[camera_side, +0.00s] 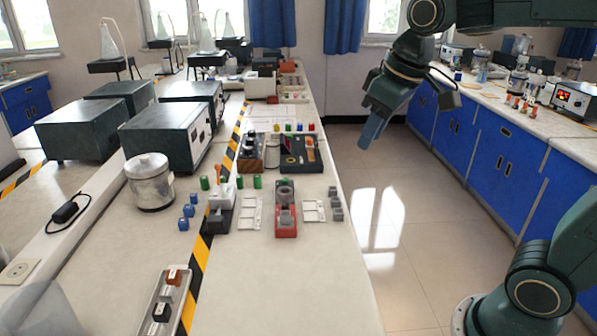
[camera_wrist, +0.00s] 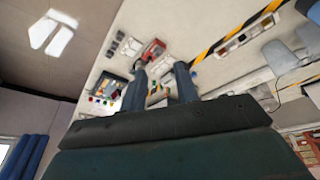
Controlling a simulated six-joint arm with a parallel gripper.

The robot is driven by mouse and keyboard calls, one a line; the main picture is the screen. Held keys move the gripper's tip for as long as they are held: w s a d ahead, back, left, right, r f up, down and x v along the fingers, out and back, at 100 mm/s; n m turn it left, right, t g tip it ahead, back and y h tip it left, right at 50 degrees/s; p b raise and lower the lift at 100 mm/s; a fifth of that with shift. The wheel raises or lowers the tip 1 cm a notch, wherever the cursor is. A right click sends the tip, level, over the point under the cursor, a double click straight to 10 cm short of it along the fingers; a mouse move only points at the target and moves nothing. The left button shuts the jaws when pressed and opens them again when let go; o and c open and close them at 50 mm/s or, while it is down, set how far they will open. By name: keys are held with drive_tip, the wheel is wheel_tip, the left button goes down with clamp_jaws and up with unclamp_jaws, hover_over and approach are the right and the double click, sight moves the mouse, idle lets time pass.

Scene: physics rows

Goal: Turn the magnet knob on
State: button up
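My gripper (camera_side: 374,132) hangs in the air over the aisle, to the right of the bench and well apart from everything on it. In the wrist view its two fingers (camera_wrist: 160,72) stand apart with nothing held between them. I cannot tell for sure which part is the magnet knob. Candidates on the bench are a red-based device with a grey round part (camera_side: 286,208), a dark box with knobs on top (camera_side: 250,152), and a dark panel (camera_side: 299,153) beside it. The red device also shows in the wrist view (camera_wrist: 153,50), beyond the fingers.
A grey device with an orange lever (camera_side: 220,208) stands left of the red one. White frames, grey blocks (camera_side: 336,203) and green and blue pieces lie around them. A metal pot (camera_side: 150,184) and large dark boxes (camera_side: 165,136) stand left. The aisle floor (camera_side: 400,235) is clear.

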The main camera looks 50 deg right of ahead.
drive_tip(key=w+d+g, duration=0.1)
drive_tip(key=w, duration=0.7)
drive_tip(key=n+g, duration=0.3)
hover_over(285, 204)
wheel_tip(285, 204, down, 19)
drive_tip(key=shift+s, duration=0.1)
wheel_tip(285, 204, down, 14)
drive_tip(key=shift+r, duration=0.2)
clamp_jaws()
